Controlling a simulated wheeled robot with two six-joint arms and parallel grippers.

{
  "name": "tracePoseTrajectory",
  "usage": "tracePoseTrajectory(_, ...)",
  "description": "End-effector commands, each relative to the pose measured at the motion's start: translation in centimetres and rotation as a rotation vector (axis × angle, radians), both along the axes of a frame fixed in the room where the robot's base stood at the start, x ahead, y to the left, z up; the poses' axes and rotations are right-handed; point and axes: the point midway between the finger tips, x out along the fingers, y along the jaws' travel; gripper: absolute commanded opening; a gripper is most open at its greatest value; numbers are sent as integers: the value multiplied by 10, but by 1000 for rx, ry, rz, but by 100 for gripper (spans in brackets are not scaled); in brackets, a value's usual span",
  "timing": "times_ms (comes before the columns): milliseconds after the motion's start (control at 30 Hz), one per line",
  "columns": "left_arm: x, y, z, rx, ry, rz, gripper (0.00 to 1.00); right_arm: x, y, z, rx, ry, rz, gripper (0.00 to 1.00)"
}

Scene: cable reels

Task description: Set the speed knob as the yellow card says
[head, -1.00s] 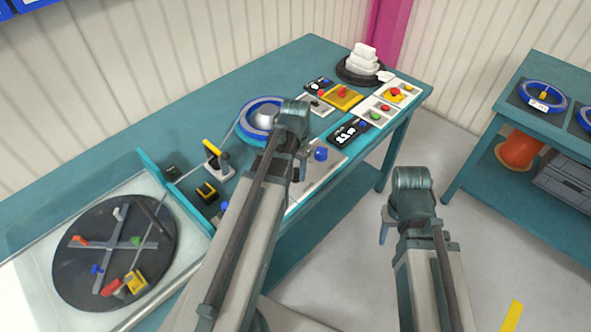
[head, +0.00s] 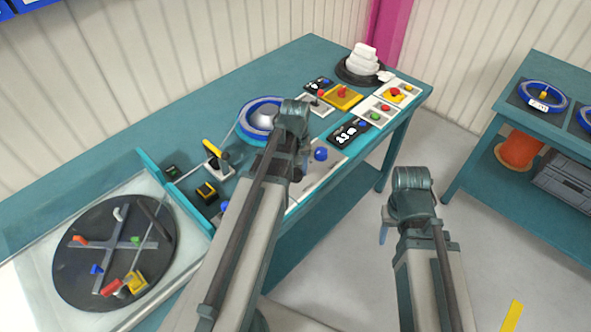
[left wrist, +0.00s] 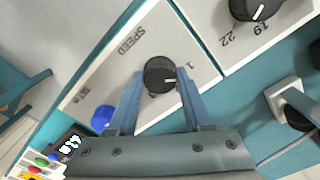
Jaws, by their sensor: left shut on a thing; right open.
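The speed knob (left wrist: 158,72) is a black round knob on a pale panel marked SPEED (left wrist: 128,38). Its white pointer line points right in the left wrist view, and a 1 is printed on that side. My left gripper (left wrist: 158,88) is shut on this knob, with its blue fingers on either side. In the head view my left gripper (head: 300,165) is over the pale panel, and its own arm hides the knob. My right gripper (head: 385,232) hangs open and empty over the floor in front of the table. I cannot make out the yellow card.
A blue knob (left wrist: 103,117) sits on the same panel. Another black knob (left wrist: 255,8) marked 19 and 22 is nearby. A black display (head: 350,133) and button boxes (head: 388,95) stand further right on the table. A black turntable (head: 75,270) is at left.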

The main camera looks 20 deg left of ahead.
Motion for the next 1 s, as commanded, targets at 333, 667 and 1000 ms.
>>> tracePoseTrajectory(333, 0, 0, 0, 0, 0, 116, 0, 0, 0, 0, 0, 0, 0, 50)
tracePoseTrajectory(667, 0, 0, 0, 0, 0, 136, 0, 0, 0, 0, 0, 0, 0, 50)
tracePoseTrajectory(1000, 0, 0, 0, 0, 0, 135, 76, 0, 0, 0, 0, 0, 0, 50)
